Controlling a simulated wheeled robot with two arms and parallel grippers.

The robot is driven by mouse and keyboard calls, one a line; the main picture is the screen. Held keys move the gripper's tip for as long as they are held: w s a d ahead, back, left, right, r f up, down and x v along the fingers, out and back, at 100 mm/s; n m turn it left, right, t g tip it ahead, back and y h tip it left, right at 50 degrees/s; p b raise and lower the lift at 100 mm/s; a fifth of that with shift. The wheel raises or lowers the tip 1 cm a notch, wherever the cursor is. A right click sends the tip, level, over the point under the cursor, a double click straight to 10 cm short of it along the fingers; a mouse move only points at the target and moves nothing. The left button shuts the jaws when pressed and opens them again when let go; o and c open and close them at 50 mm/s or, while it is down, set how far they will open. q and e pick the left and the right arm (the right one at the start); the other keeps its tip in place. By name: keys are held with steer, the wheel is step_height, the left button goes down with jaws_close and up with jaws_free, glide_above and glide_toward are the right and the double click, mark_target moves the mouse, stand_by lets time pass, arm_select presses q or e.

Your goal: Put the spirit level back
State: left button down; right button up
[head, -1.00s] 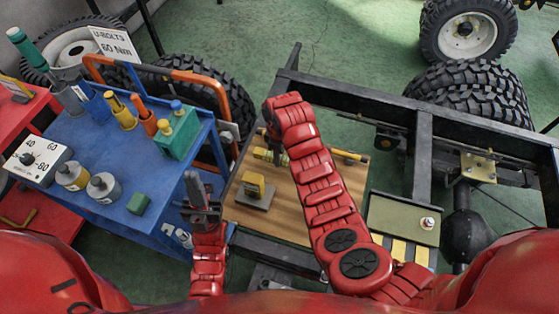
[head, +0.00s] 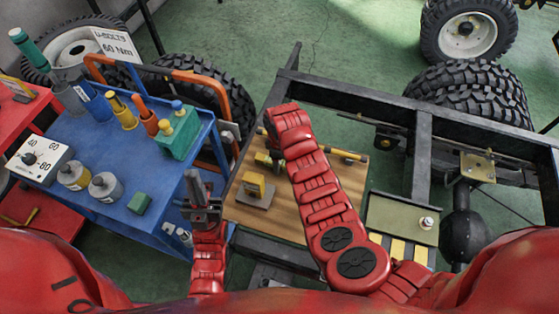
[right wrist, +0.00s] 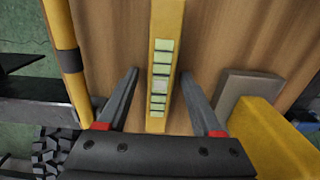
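The spirit level is a yellow bar with a row of pale green vials (right wrist: 162,62) and lies on the wooden board in the right wrist view. In the head view its yellow end (head: 263,158) shows left of my right arm, which hides most of it. My right gripper (right wrist: 158,88) is open, with one dark finger on each side of the level and a visible gap to each. In the head view my right gripper is hidden under its arm. My left gripper (head: 203,190) is upright beside the blue cart, apart from the level; its finger gap is unclear.
The wooden board (head: 285,220) also bears a yellow block on a grey base (head: 255,188) and a long yellow bar with dark bands (head: 345,154). The blue cart (head: 105,222) with bottles and tools stands left. Dark chassis rails (head: 420,150) lie right.

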steer(key=shift+r, duration=0.1)
steer(key=shift+r, duration=0.4)
step_height(320, 180, up, 6)
steer(key=shift+f+b, duration=0.2)
steer(key=shift+b, duration=0.5)
step_height(320, 180, up, 6)
steer(key=p, duration=0.3)
steer(key=shift+f, duration=0.1)
